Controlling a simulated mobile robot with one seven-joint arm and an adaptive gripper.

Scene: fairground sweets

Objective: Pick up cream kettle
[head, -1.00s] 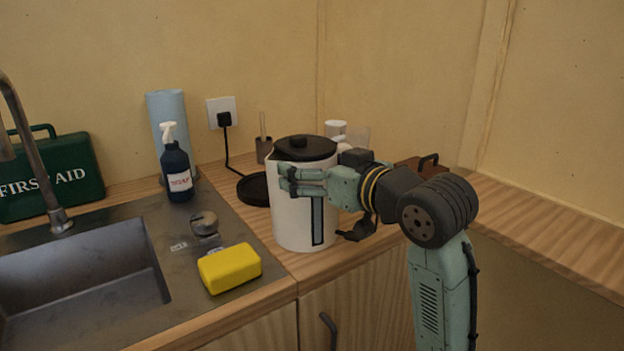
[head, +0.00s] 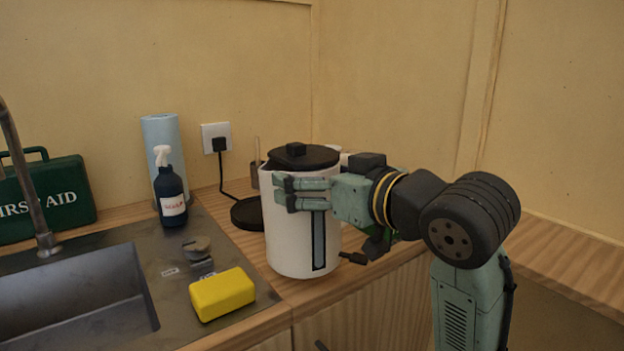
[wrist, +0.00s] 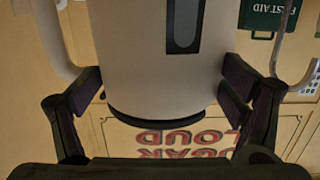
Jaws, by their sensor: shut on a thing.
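The cream kettle (head: 290,235) stands upright at the counter corner, with a black lid (head: 305,156) and a dark-framed level window on its side. My gripper (head: 283,193) reaches in from the right and is shut on the upper body of the kettle. In the wrist view, which is upside down, the kettle (wrist: 130,50) sits between the two dark fingers. Its black lid edge shows low in that picture. I cannot tell whether the kettle's bottom touches the counter.
The black power base (head: 246,214) lies behind the kettle, its cord running to a wall socket (head: 216,137). A yellow sponge (head: 222,294), a dark soap bottle (head: 171,195) and a sink (head: 75,290) are to the left. Bare counter (head: 555,270) runs right.

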